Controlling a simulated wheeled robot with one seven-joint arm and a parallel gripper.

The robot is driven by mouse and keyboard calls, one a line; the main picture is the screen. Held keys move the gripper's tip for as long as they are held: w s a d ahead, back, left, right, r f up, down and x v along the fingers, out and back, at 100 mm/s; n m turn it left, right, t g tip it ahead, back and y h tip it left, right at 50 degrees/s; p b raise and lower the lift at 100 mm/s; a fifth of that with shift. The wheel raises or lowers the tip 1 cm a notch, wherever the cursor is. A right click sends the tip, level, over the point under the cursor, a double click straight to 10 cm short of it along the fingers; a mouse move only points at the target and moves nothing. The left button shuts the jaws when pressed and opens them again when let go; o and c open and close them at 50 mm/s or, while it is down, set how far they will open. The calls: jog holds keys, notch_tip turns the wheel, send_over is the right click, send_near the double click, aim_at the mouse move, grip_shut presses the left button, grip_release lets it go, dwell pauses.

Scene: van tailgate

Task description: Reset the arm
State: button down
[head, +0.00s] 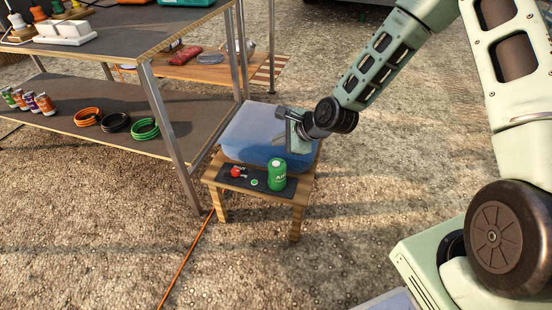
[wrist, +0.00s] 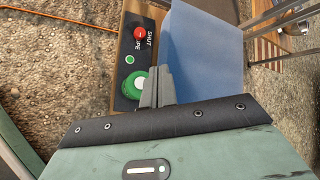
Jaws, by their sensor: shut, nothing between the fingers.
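My arm reaches in from the right in the head view. My gripper (wrist: 157,88) is shut and empty, with its two fingers together in the wrist view. In the head view it hangs over the right side of a translucent blue box (head: 245,132) on a small wooden stool (head: 297,206); the fingertips are hard to make out there. A green can (head: 277,175) stands upright on a dark panel at the stool's front. In the wrist view the fingers overlap the edge of the can (wrist: 133,84); I cannot tell whether they touch it.
The dark panel (head: 244,178) carries a red knob (head: 237,172) and a small green button (head: 254,182). A shelf unit (head: 165,118) at left holds several cans and cable coils (head: 145,128). An orange cable (head: 185,262) crosses the gravel.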

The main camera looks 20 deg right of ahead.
dwell(0.3)
jog(key=s+a+r+n+g+h, duration=0.1)
jog(key=s+a+r+n+g, duration=0.1)
jog(key=s+a+r+n, duration=0.35)
jog(key=s+a+r+n+g+h, duration=0.1)
jog(key=s+a+r+n+g, duration=0.2)
jog(key=s+n, duration=0.5)
jog(key=s+d+r+n+g+h, duration=0.1)
jog(key=s+r+n, duration=0.3)
jog(key=s+n, duration=0.15)
jog(key=s+r+n+g+h+p, duration=0.1)
jog(key=s+r+n, duration=0.25)
jog(key=s, duration=0.35)
jog(key=s+d+r+n+h, duration=0.1)
jog(key=s+r+n, duration=0.35)
jog(key=s, duration=0.25)
notch_tip(320, 180, up, 30)
jog(key=p, duration=3.1)
jog(key=shift+w+a+r+p, duration=0.2)
jog(key=shift+a+r+p, duration=0.05)
jog(key=shift+a+p, duration=0.05)
jog(key=c, duration=2.1)
grip_release()
jog(key=shift+c, duration=0.2)
